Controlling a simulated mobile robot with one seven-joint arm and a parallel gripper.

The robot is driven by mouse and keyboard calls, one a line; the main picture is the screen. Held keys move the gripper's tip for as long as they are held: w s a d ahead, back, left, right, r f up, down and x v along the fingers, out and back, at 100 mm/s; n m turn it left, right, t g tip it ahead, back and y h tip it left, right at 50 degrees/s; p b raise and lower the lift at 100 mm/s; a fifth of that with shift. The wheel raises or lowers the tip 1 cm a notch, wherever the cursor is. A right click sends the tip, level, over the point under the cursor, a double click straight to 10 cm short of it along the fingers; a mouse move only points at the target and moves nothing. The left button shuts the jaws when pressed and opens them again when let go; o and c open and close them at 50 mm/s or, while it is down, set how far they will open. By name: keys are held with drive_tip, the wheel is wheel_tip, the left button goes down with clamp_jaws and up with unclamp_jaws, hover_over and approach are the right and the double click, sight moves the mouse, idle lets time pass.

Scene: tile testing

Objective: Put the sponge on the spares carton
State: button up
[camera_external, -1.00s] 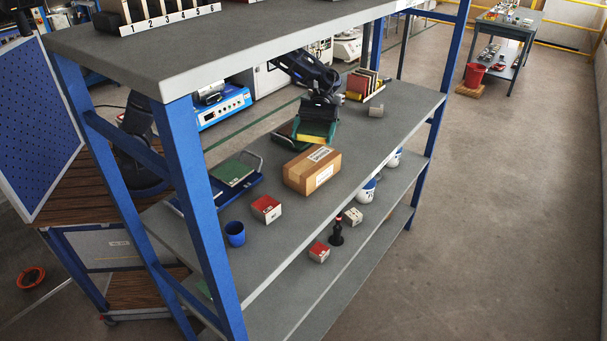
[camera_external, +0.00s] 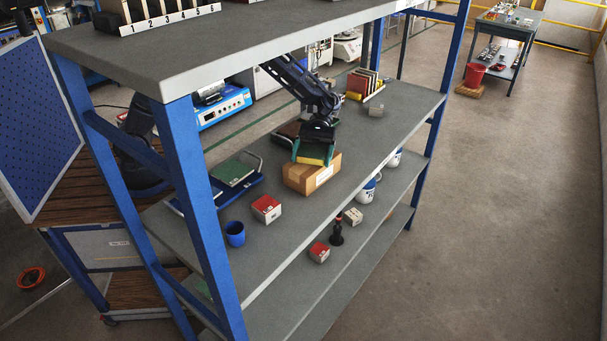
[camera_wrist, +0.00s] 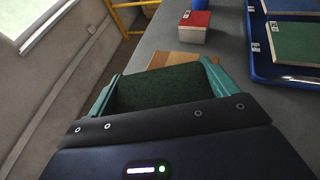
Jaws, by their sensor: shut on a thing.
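The sponge, yellow with a dark green face, is between the fingers of my gripper (camera_external: 315,152). Its yellow side (camera_external: 313,161) shows in the external view, and its dark green face (camera_wrist: 158,88) fills the gap between the teal fingers in the wrist view. My gripper is shut on it. The spares carton (camera_external: 306,182) is a brown cardboard box on the middle shelf. The sponge is over the carton's top and hides much of it; I cannot tell whether they touch. In the wrist view, part of the carton (camera_wrist: 184,61) shows beyond the sponge.
A blue tray with a green tile (camera_external: 233,172) lies left of the carton. A red-topped box (camera_external: 266,209) and a blue cup (camera_external: 235,233) stand nearer the camera. Blue posts and an upper shelf surround the area.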

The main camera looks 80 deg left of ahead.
drive_tip(key=shift+f, duration=0.1)
drive_tip(key=o, duration=0.8)
drive_tip(key=shift+c, duration=0.2)
